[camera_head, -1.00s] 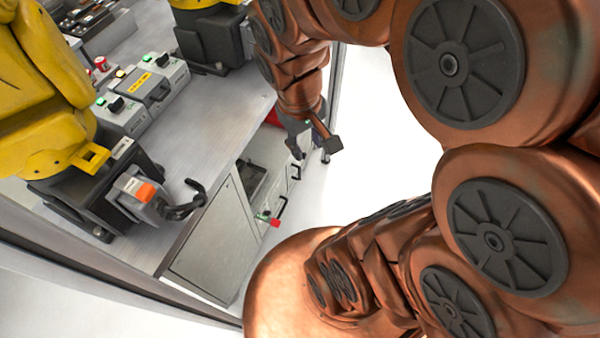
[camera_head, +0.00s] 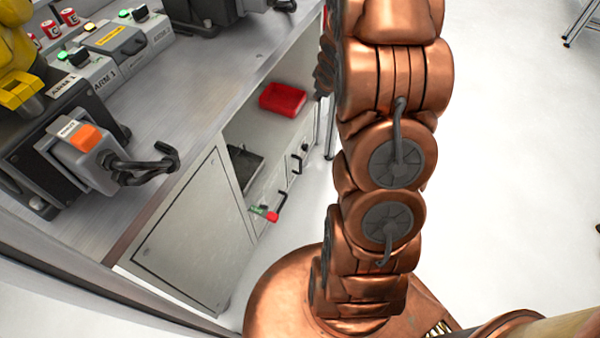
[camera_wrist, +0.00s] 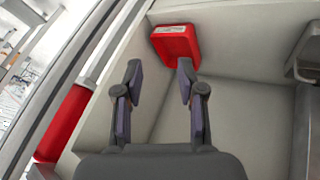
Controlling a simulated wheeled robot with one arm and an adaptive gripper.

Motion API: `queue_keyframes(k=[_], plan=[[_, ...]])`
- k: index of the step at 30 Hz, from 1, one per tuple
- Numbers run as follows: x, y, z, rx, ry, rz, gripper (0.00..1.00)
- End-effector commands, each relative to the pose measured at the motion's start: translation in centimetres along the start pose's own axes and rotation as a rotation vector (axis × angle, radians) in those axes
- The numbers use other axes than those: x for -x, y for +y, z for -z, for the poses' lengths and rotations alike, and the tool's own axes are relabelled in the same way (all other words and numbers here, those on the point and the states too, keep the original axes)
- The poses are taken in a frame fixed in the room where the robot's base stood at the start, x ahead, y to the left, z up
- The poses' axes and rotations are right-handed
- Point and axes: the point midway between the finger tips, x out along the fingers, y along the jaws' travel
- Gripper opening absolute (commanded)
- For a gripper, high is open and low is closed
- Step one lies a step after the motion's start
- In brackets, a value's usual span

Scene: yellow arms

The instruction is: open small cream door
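The cream-grey cabinet fronts (camera_head: 264,192) are under the bench in the head view, with black handles (camera_head: 282,206). I cannot tell for certain which front is the small cream door or whether it is ajar. My gripper (camera_wrist: 157,82) is open and empty in the wrist view, its two dark fingers apart over pale cream panels (camera_wrist: 240,112). A red box (camera_wrist: 175,44) lies beyond the fingertips. My gripper is not visible in the head view; my copper arm stands right of the cabinet.
The red box also shows in the head view (camera_head: 283,98), on an open shelf near a dark tray (camera_head: 243,162). A dark bracket-like handle (camera_wrist: 304,58) is at right in the wrist view, a red object (camera_wrist: 65,122) at left.

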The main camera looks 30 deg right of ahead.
Motion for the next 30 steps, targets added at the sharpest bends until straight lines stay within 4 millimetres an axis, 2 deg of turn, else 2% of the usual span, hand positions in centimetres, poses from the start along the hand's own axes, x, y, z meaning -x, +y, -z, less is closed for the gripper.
queue_keyframes(k=[1,3,10,15,21,25,30], plan=[[-3.1,-0.4,-1.4,0.006,0.021,0.011,0.39],[-5.9,-0.7,-2.1,0.019,0.066,0.028,0.39],[-14.1,-2.6,-4.9,0.045,0.231,0.093,0.39],[-19.3,-5.0,-7.4,0.043,0.365,0.153,0.39],[-24.0,-8.6,-10.5,0.009,0.537,0.229,0.39],[-26.1,-11.0,-12.5,-0.029,0.661,0.274,0.39],[-27.9,-14.2,-15.1,-0.101,0.828,0.325,0.39]])
